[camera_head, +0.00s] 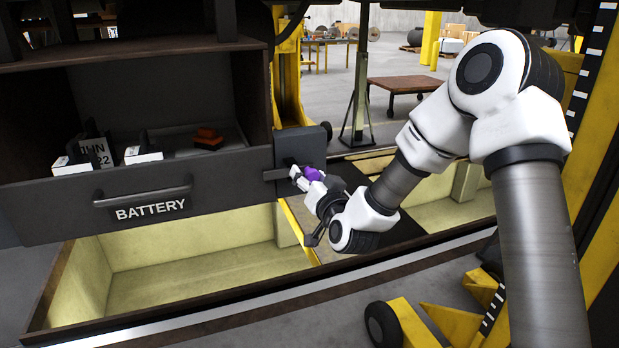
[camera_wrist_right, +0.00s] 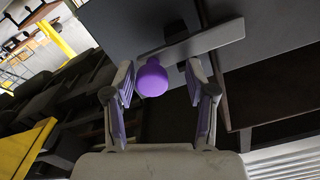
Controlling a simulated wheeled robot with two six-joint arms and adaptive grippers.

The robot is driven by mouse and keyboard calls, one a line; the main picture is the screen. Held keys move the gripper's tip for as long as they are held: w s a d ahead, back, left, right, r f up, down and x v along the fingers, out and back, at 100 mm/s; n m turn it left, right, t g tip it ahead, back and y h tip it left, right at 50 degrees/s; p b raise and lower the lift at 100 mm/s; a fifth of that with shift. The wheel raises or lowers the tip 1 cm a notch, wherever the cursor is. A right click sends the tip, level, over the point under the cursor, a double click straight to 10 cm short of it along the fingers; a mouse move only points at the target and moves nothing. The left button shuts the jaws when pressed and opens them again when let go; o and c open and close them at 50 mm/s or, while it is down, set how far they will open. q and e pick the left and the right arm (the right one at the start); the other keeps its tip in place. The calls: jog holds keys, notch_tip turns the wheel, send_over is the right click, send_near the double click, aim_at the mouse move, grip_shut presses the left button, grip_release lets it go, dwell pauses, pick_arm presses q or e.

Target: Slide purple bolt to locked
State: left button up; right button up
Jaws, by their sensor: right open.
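The purple bolt knob (camera_head: 312,174) is at the right end of the dark battery drawer's front. In the right wrist view the round purple knob (camera_wrist_right: 152,79) sits on a grey flat bar (camera_wrist_right: 205,43). The bar (camera_head: 276,174) also shows in the head view, at the drawer's right edge. My right gripper (camera_head: 308,181) is at the knob. In the right wrist view its two fingers (camera_wrist_right: 160,88) are apart, with the knob between their tips and a gap on the right side. Contact with the left finger is unclear. My left gripper is not in view.
The battery drawer (camera_head: 150,225) has a bar handle (camera_head: 142,192) and holds labelled batteries (camera_head: 97,150) and an orange item (camera_head: 208,138). Below is an open pale yellow bay (camera_head: 200,262). A yellow post (camera_head: 288,70) stands behind the knob.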

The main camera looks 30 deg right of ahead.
jog(key=shift+s+d, duration=0.15)
jog(key=shift+s, duration=0.05)
jog(key=v, duration=0.7)
jog(key=shift+a, duration=0.2)
jog(key=s+a+f+n+g+y, duration=0.1)
jog(key=s+a+f+n+g, duration=0.1)
jog(key=f, duration=0.7)
jog(key=s+a+f+n+g+y, duration=0.1)
jog(key=s+a+f+g, duration=0.2)
jog(key=f, duration=0.7)
jog(key=s+a+f+n+g+y, duration=0.1)
jog(key=s+a+f+n+g, duration=0.1)
jog(key=f, duration=0.7)
jog(key=s+a+f+n+g, duration=0.1)
jog(key=s+f+g, duration=0.4)
jog(key=s, duration=0.6)
jog(key=s+a+f+g+y, duration=0.1)
jog(key=s+a+f+g, duration=0.2)
jog(key=s+f, duration=0.6)
jog(key=s+g, duration=0.2)
jog(key=shift+a+f+n+g, duration=0.25)
jog(key=shift+a+n+g, duration=0.05)
jog(key=shift+a+n, duration=0.1)
